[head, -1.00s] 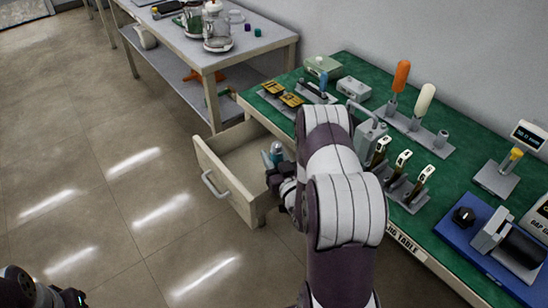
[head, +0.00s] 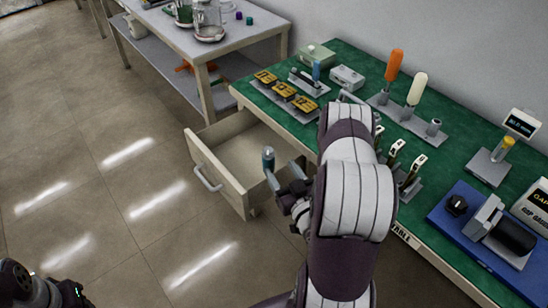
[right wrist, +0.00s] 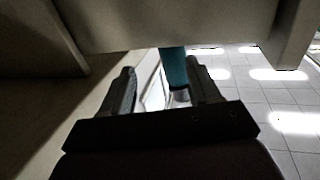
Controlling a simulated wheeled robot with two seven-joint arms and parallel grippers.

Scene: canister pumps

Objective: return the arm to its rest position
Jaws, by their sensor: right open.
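My right arm reaches forward along the green table's front side. Its gripper (head: 284,172) is open at the right end of the pulled-out drawer (head: 205,158). A teal, cylinder-shaped thing (head: 268,158) stands up at the fingers; it also shows between the two fingers in the right wrist view (right wrist: 174,68). I cannot tell whether it touches them. A pale panel covers the top of the right wrist view. Part of my left arm shows at the lower left corner; its fingers do not show.
The green table (head: 345,62) holds yellow pieces (head: 284,90), an orange-handled tool (head: 394,66), a white-handled tool (head: 417,88) and a blue base (head: 450,228) with a device. A grey table (head: 245,40) with glassware stands behind. The floor at left is clear.

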